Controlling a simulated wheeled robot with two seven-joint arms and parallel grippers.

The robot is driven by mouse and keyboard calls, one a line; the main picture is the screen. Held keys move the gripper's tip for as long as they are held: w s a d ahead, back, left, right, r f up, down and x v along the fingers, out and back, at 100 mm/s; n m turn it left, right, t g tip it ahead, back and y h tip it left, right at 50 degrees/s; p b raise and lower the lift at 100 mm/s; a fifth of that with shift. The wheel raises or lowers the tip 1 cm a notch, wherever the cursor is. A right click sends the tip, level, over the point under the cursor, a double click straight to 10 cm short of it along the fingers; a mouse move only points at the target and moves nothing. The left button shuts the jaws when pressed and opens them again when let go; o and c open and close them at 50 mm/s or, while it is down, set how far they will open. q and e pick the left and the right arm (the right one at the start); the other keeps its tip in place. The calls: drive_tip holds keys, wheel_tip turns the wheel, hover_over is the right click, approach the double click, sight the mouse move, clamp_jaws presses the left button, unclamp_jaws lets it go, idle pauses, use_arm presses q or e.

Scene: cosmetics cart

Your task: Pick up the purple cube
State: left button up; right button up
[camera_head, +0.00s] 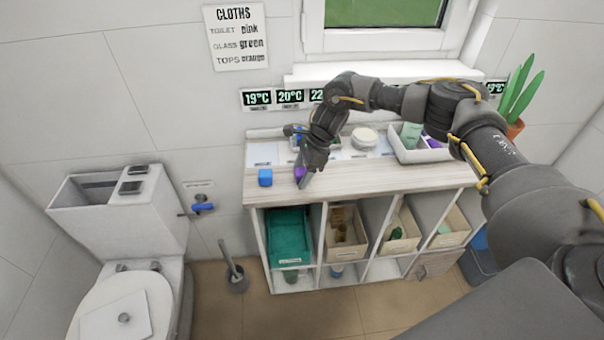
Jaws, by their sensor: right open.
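The purple cube (299,172) stands on the wooden cabinet top near its front left, partly hidden by my right gripper. My right gripper (304,178) is open and points down at the cube, with a finger in front of it. I cannot tell whether the fingers touch it. My left gripper is not in view.
A white tray (400,154) with a bottle and a purple item stands at the back right. A round white dish (364,137) is at the back middle. The front of the cabinet top (400,177) is clear to the right. A toilet (125,265) stands at left.

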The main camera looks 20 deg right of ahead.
drive_tip(key=c, duration=1.1)
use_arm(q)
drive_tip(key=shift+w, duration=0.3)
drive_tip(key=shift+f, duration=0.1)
use_arm(e)
drive_tip(key=shift+w+r, duration=0.1)
drive_tip(key=shift+r, duration=0.5)
use_arm(q)
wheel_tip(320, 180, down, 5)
drive_tip(key=b, duration=0.5)
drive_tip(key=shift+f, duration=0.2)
use_arm(e)
drive_tip(key=s+a+r, duration=0.1)
drive_tip(key=s+r, duration=0.3)
drive_tip(key=s+a+r, duration=0.2)
drive_tip(key=s+r, duration=0.2)
drive_tip(key=s+a+r, duration=0.2)
drive_tip(key=s+r, duration=0.1)
drive_tip(key=s, duration=0.2)
drive_tip(key=shift+s+a+r, duration=0.1)
drive_tip(key=shift+r, duration=0.3)
